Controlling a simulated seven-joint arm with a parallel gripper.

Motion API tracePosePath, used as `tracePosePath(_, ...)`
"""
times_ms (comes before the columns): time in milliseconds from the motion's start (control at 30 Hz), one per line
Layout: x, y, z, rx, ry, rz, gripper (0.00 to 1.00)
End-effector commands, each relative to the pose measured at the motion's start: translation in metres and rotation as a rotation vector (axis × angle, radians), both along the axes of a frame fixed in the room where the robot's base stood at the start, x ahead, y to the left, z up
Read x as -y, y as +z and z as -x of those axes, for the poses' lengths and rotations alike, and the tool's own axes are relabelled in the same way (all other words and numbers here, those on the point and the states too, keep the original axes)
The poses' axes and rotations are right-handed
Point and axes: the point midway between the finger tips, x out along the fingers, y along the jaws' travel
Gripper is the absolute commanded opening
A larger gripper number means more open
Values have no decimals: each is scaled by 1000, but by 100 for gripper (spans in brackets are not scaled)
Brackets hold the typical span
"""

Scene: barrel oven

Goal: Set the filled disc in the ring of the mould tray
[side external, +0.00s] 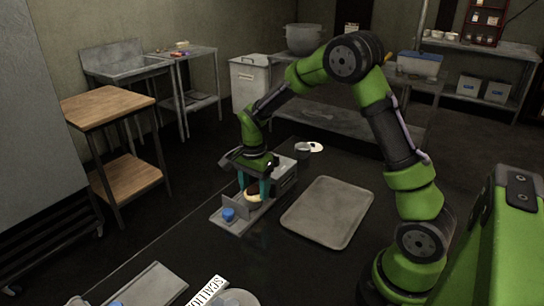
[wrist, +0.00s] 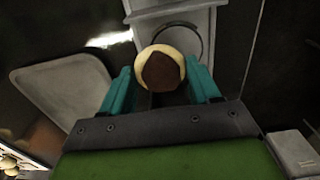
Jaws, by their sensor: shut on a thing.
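The filled disc (wrist: 161,69) is round and cream-coloured with a brown filling; in the side view it shows as a pale disc (side external: 254,197) low between my fingers. My gripper (wrist: 161,82) has its teal fingers shut on the disc, one on each side. In the side view my gripper (side external: 253,188) points down over the grey mould tray (side external: 243,222). In the wrist view the ring (wrist: 201,39) is a thin dark circle on the light grey mould tray (wrist: 142,32). The disc overlaps the ring's lower left part in the picture, hiding it; the height gap is unclear.
A large flat grey tray (side external: 327,212) lies right of the mould tray. A blue knob (side external: 228,214) stands at the mould tray's near end. A small grey pot (side external: 302,149) and a pale round thing (side external: 316,147) are behind. Dark worktop left of the mould tray is clear.

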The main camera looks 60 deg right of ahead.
Motion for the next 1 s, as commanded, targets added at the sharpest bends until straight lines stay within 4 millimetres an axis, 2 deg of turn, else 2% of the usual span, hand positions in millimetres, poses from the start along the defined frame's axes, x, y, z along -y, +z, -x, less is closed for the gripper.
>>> tracePosePath(100, 2, -1, -13, 0, 1, 1, 31)
tracePosePath(300, 4, -3, -25, 0, 2, 0, 31)
tracePosePath(500, 4, -34, -23, -3, 1, -1, 31)
tracePosePath(900, 3, -41, -23, -1, 2, 0, 31)
tracePosePath(933, 4, -41, -24, 0, 2, 0, 64)
tracePosePath(1000, 4, -40, -24, 0, 2, 0, 75)
